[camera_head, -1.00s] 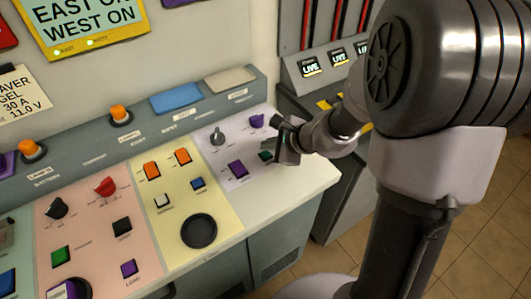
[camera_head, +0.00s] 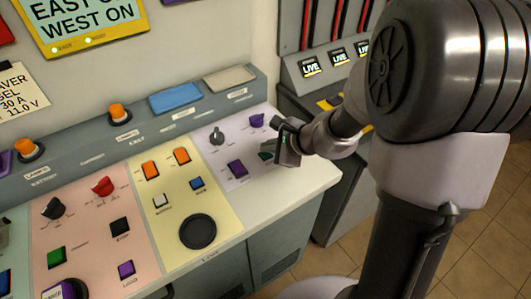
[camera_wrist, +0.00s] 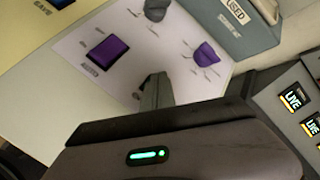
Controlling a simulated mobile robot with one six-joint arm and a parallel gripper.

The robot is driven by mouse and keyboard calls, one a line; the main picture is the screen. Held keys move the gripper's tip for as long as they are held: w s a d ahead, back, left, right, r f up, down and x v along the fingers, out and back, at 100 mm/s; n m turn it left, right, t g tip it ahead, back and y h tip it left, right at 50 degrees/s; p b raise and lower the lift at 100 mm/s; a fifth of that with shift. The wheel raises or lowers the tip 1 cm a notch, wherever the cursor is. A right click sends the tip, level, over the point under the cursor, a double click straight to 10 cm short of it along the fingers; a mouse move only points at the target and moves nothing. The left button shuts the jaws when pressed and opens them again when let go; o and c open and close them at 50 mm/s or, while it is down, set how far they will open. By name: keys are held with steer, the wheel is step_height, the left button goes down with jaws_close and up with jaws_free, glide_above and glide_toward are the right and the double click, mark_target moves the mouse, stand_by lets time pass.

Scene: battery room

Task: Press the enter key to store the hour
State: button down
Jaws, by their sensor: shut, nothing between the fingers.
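My gripper (camera_head: 284,150) is shut and empty over the right part of the lilac panel (camera_head: 226,137). A dark green key (camera_head: 266,155) shows right beside the fingertips in the head view; I cannot tell whether they touch it. In the wrist view the shut fingers (camera_wrist: 154,91) point at the lilac panel and hide what is under them. A purple square key (camera_head: 237,167) lies to the left of the fingers and also shows in the wrist view (camera_wrist: 108,50). The key labels are too small to read, so I cannot tell which is enter.
A purple knob (camera_head: 257,120) and a grey knob (camera_head: 217,135) stand behind the keys. The yellow panel (camera_head: 170,200) with orange switches and a round black knob (camera_head: 198,231) is to the left. A cabinet with LIVE signs (camera_head: 338,55) stands at the right.

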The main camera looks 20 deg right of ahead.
mark_target(268, 155)
steer(key=shift+f+b, duration=0.5)
steer(key=shift+b, duration=0.05)
stand_by(0.4)
steer(key=shift+r, duration=0.1)
steer(key=shift+r+p, duration=0.7)
steer(key=shift+r, duration=0.1)
step_height(268, 155, up, 5)
steer(key=p, duration=0.4)
steer(key=shift+r, duration=0.1)
stand_by(0.5)
